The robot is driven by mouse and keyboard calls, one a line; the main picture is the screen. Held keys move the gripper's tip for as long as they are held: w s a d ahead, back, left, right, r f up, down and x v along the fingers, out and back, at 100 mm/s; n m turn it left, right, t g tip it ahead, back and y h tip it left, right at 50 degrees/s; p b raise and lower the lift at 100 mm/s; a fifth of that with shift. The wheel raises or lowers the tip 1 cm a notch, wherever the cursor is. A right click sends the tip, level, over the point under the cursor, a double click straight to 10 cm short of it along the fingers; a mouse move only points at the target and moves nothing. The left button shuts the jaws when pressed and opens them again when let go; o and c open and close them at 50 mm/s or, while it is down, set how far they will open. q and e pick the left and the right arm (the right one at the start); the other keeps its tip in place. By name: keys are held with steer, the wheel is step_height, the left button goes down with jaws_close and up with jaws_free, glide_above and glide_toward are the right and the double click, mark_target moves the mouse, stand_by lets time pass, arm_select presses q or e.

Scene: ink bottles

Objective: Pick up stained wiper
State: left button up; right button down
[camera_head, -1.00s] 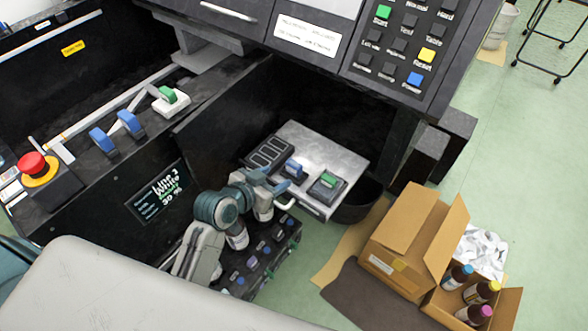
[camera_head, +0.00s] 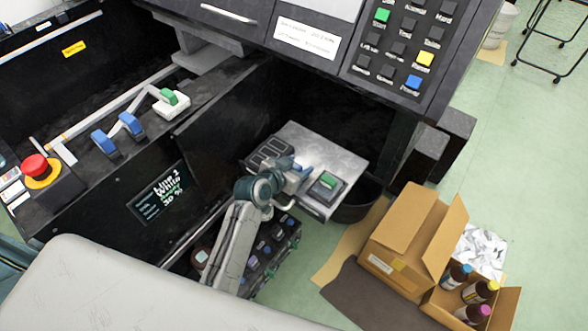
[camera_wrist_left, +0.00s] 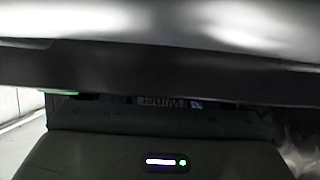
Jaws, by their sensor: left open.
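My left gripper (camera_head: 296,180) is open at the left part of a grey metal platform (camera_head: 318,146) in the head view. It partly covers a small blue-handled piece (camera_head: 304,169) there; I cannot tell whether they touch. A dark block with a green handle (camera_head: 328,181) sits to the right on the same platform. Neither piece shows stains clearly enough to tell which is the stained wiper. In the left wrist view, a blurred grey panel (camera_wrist_left: 160,65) fills the top, above a small partly hidden label (camera_wrist_left: 162,102). My right gripper is not in view.
A dark rack of bottles with coloured caps (camera_head: 268,250) stands below my left arm. A dark bin (camera_head: 358,205) is beside the platform. The machine's control panel (camera_head: 405,45) overhangs behind. An open cardboard box (camera_head: 405,235) with bottles is at the right; green floor lies beyond.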

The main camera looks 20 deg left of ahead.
arm_select(q)
steer(key=shift+c, duration=0.4)
steer(key=c, duration=0.7)
steer(key=shift+o, duration=0.2)
steer(key=shift+r, duration=0.15)
